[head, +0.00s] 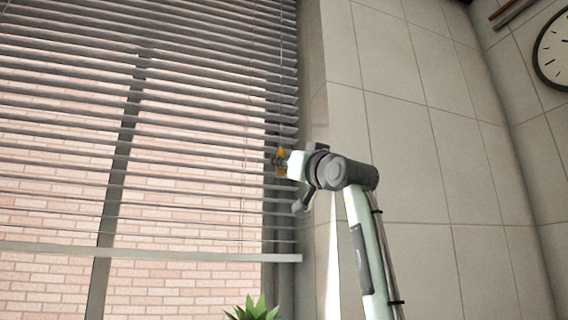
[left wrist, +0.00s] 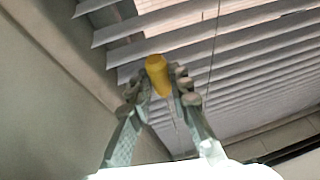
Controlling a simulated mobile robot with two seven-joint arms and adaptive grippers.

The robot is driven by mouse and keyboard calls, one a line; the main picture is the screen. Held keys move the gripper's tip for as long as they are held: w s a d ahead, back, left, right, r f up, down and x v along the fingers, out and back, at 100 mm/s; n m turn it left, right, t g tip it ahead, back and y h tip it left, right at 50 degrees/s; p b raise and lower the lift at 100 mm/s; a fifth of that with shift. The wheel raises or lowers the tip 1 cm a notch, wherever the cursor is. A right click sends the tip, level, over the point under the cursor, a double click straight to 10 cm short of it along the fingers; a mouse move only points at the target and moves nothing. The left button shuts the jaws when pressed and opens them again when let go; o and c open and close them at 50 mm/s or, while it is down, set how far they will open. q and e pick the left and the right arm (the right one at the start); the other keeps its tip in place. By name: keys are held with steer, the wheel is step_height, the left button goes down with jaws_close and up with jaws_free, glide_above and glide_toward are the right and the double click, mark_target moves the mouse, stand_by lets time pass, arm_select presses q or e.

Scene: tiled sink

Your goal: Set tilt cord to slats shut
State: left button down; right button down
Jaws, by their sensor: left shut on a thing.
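The window blind (head: 200,110) hangs at the left of the head view. Its grey slats are spaced apart, with pink brick showing between them. Its bottom rail (head: 150,252) hangs across the lower part of the window. The yellow tilt cord knob (head: 282,153) is at the blind's right edge; it also shows in the left wrist view (left wrist: 157,75). My left gripper (head: 278,162) is shut on this knob, with one finger on each side of it in the left wrist view (left wrist: 163,88). A thin cord (left wrist: 213,50) runs in front of the slats. My right gripper is out of view.
A tiled wall (head: 440,150) stands just right of the blind, close to my left arm. A green plant (head: 255,308) is below the window's right side. A round clock (head: 555,50) is at the upper right.

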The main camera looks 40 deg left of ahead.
arm_select(q)
step_height(320, 180, up, 11)
steer(key=shift+d+f, duration=0.1)
steer(key=shift+f, duration=0.05)
steer(key=c, duration=1.5)
jaws_free()
steer(key=shift+o, duration=0.5)
steer(key=shift+f, duration=0.1)
steer(key=v, duration=1.2)
